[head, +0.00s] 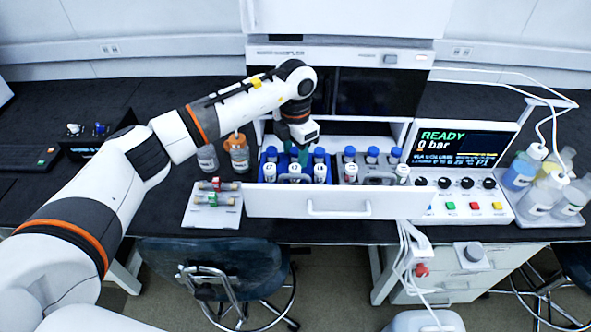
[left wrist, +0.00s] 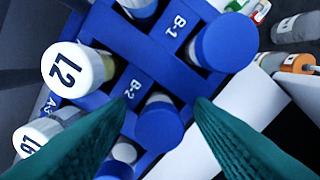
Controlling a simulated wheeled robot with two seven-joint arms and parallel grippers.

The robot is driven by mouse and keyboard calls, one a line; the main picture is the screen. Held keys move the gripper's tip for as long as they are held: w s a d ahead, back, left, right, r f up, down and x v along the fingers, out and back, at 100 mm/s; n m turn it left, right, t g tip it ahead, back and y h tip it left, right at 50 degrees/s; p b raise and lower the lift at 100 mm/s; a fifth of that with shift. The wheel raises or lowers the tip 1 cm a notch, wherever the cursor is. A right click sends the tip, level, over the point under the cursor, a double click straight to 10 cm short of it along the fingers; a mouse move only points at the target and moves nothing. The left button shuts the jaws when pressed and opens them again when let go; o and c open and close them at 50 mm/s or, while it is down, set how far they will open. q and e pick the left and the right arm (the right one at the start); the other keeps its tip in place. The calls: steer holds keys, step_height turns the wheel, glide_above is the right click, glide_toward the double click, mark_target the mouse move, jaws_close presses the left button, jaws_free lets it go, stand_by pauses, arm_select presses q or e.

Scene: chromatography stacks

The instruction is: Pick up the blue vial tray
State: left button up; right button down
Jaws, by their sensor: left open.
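The blue vial tray (head: 283,162) sits in the left part of the pulled-out white drawer (head: 345,203). It holds several vials, with blue caps behind and white caps in front. In the left wrist view the blue vial tray (left wrist: 150,62) shows as a lattice marked B-1 and B-2. My left gripper (head: 299,150) is directly over the tray, pointing down. In the left wrist view its green fingers (left wrist: 163,106) are apart, with a blue-capped vial (left wrist: 158,126) showing between them. Whether they touch the tray is unclear. My right gripper is out of view.
A grey vial tray (head: 378,178) fills the drawer's right part. A small white rack with coloured vials (head: 212,200) and an orange-capped bottle (head: 238,153) are left of the drawer. The control panel (head: 462,180) and several bottles (head: 545,195) stand right. The left bench has free room.

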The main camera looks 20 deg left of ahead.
arm_select(q)
steer(key=c, duration=1.1)
steer(key=shift+r, duration=0.1)
jaws_close()
steer(key=shift+r, duration=0.1)
